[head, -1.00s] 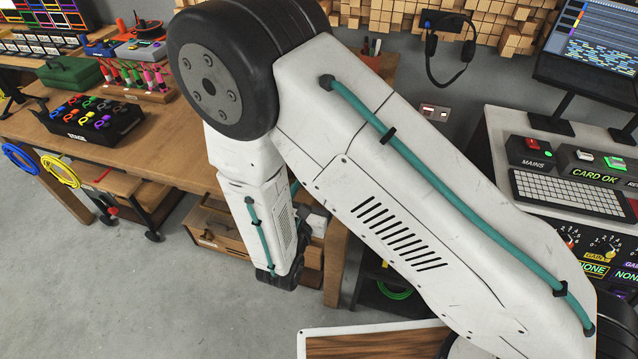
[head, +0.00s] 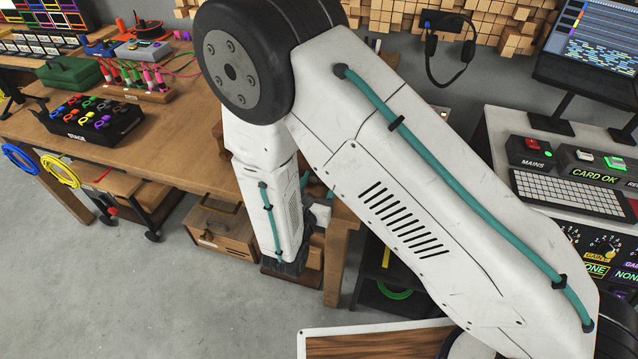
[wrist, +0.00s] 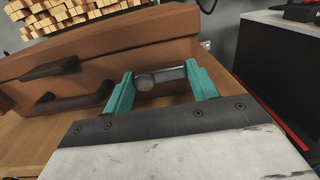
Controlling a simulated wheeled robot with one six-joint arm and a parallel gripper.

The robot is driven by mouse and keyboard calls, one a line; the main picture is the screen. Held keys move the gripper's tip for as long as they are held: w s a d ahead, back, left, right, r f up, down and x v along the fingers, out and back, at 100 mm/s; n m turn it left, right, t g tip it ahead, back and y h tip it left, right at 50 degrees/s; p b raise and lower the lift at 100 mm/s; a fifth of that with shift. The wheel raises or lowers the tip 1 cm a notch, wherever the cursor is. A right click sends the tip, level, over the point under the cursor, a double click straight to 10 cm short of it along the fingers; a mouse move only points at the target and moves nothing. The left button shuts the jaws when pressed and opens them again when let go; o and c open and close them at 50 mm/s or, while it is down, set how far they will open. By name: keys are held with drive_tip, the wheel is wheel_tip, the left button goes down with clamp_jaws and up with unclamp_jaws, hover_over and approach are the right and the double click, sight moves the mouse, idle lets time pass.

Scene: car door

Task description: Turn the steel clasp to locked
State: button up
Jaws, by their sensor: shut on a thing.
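A brown case (wrist: 95,57) with a dark handle (wrist: 75,102) fills the left and middle of the wrist view, resting on a wooden surface. The steel clasp (wrist: 145,82) is on the case's front face, with a rounded grey end and a short bar running right. My gripper (wrist: 160,80) has its teal fingers on either side of the clasp and is shut on it. The clasp's far side is partly hidden by the right finger. In the head view my arm hides the clasp and the fingertips.
The wooden bench (head: 180,150) carries a black box of coloured connectors (head: 90,118) at the left. A console with a keyboard (head: 570,198) stands at the right. A wooden box (head: 222,232) sits below the bench. Grey floor (head: 130,290) is open at the front left.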

drive_tip(key=n, duration=0.4)
drive_tip(key=shift+a+r+n, duration=0.1)
drive_tip(key=shift+r+n, duration=0.2)
drive_tip(key=shift+r, duration=0.1)
drive_tip(key=n, duration=0.4)
drive_tip(key=shift+w+a+r+n, duration=0.15)
drive_tip(key=shift+a+r+n, duration=0.1)
drive_tip(key=shift+r+n, duration=0.05)
drive_tip(key=n, duration=0.4)
drive_tip(key=shift+w+a+r, duration=0.15)
drive_tip(key=shift+a, duration=0.2)
drive_tip(key=shift+w+a+n, duration=0.1)
drive_tip(key=shift+a+n, duration=0.05)
drive_tip(key=shift+n, duration=0.95)
drive_tip(key=shift+a+n, duration=0.15)
drive_tip(key=shift+n, duration=0.95)
drive_tip(key=o, duration=1)
